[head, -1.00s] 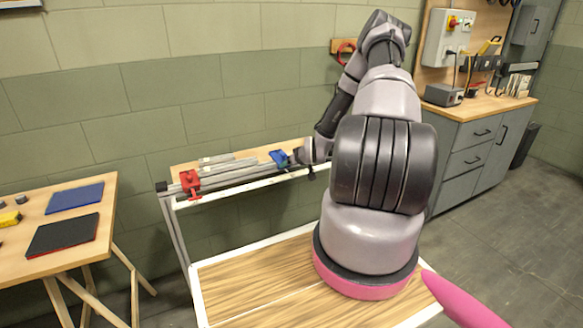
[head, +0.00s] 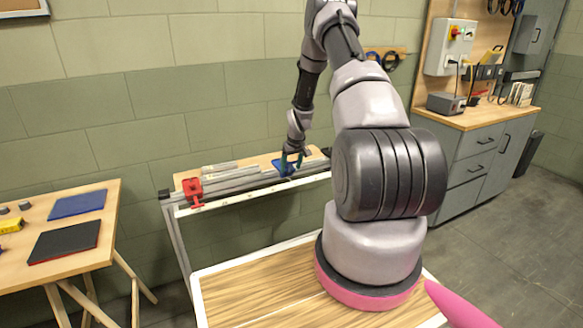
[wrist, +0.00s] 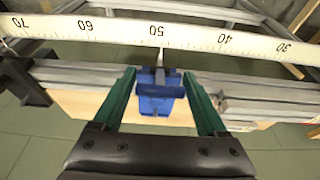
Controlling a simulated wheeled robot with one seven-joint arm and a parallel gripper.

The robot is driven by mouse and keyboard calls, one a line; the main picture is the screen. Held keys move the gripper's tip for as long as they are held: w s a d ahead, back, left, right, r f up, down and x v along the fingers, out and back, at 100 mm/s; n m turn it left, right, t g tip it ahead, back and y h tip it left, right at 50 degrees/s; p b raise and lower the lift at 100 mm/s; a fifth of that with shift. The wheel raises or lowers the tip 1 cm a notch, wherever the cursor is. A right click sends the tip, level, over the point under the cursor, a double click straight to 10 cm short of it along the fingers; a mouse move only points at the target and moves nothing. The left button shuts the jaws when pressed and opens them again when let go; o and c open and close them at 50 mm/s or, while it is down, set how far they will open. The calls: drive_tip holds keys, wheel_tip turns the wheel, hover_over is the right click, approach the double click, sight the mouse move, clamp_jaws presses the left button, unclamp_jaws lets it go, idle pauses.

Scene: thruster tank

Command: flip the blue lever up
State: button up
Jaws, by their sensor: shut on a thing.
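The blue lever (wrist: 160,89) sits on a blue clamp block (wrist: 157,106) on the grey rail, in the middle of the wrist view. Its crossbar spans the gap between the two green fingers. In the head view the blue block (head: 280,165) shows on the rail, partly hidden by my gripper (head: 291,161), which points down at it. In the wrist view my gripper (wrist: 160,74) is shut on the blue lever, one finger on each side. The lever's exact tilt is hard to tell.
A red clamp (head: 194,191) sits at the rail's left end. A white ruler strip (wrist: 190,36) runs along the rail. A side table (head: 92,235) with blue and dark pads stands at left. A grey cabinet (head: 475,165) stands at right.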

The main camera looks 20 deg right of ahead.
idle(0.4)
drive_tip(key=o, duration=1.3)
drive_tip(key=shift+f, duration=0.1)
drive_tip(key=v, duration=1.1)
drive_tip(key=shift+w, duration=0.1)
